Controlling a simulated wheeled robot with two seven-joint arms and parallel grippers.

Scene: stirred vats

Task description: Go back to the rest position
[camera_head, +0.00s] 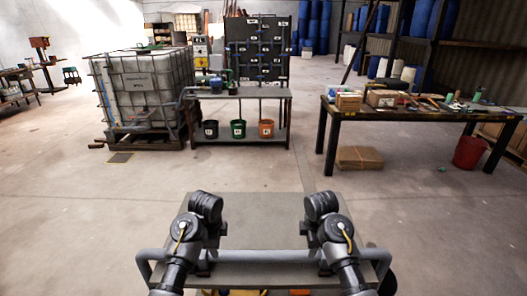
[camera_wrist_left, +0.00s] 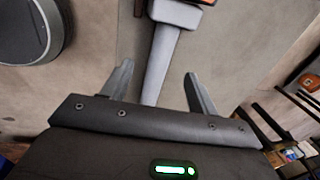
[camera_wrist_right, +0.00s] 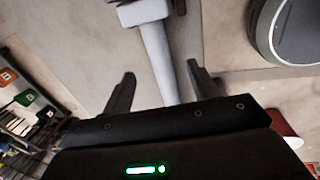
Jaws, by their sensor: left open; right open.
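My left gripper (camera_wrist_left: 159,74) shows in the left wrist view with its two fingers spread apart and nothing between them. My right gripper (camera_wrist_right: 160,72) shows in the right wrist view, also spread and empty. A grey bar-like part lies beyond the fingers in both wrist views, with bare floor around it. In the head view both of my arms are bent, side by side, over my grey base. The fingers of both grippers are hidden in that view.
Ahead stand a caged white tank (camera_head: 150,88) and a bench (camera_head: 240,93) with several buckets on its lower shelf. A worktable (camera_head: 420,114) with boxes and tools is at the right, near a red bin (camera_head: 468,153). The concrete floor (camera_head: 245,172) between is clear.

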